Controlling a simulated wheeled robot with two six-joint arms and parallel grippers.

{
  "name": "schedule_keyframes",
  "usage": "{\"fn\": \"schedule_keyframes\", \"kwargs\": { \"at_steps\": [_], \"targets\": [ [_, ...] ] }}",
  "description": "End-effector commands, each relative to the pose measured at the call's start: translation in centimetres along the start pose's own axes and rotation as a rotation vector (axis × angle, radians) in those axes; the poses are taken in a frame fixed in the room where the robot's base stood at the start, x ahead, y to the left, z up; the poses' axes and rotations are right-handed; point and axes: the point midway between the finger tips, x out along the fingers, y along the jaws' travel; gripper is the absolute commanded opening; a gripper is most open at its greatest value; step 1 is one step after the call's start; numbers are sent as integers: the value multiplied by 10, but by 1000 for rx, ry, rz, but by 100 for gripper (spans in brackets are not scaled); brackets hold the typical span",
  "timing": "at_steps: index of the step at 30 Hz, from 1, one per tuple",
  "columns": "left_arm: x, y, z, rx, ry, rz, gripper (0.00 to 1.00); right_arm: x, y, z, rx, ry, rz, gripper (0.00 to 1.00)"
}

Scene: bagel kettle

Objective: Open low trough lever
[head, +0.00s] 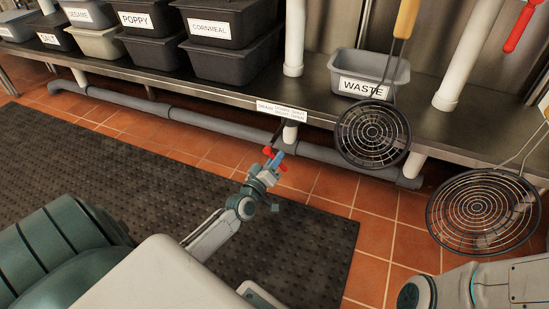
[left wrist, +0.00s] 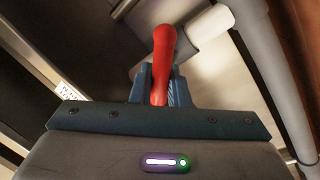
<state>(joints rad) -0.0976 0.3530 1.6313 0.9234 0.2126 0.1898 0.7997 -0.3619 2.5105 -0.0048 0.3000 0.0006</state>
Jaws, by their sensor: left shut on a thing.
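A red lever (head: 270,153) sits low under the steel shelf, by a white vertical pipe and the grey horizontal pipe. My left gripper (head: 274,160) is at the lever, with its blue fingers on it. In the left wrist view the red lever (left wrist: 163,62) stands up between the two blue fingers of my left gripper (left wrist: 160,88), which are shut on it. The fingers cover the lever's lower part. My right gripper is not in view.
A grey pipe (head: 200,117) runs along the floor below the steel shelf (head: 300,108). A WASTE tub (head: 365,88) and dark labelled tubs (head: 233,62) stand on the shelf. Wire skimmers (head: 372,134) hang at the right. A black mat (head: 80,150) covers the tiled floor.

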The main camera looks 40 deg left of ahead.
Motion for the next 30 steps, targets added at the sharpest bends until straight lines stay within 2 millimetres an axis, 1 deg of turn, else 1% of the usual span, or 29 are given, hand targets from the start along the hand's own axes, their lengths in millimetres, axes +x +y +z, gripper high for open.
{"fn": "schedule_keyframes", "kwargs": {
  "at_steps": [6, 15, 24, 30],
  "targets": [
    [2, 9, -1, -205, 40, -2, 0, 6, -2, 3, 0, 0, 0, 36],
    [4, 19, -5, -462, 91, -2, 0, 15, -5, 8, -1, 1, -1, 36],
    [4, 24, -8, -635, 125, -2, 0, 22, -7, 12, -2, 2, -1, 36],
    [5, 25, -9, -691, 137, -2, 0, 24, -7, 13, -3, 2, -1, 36]
  ]
}}
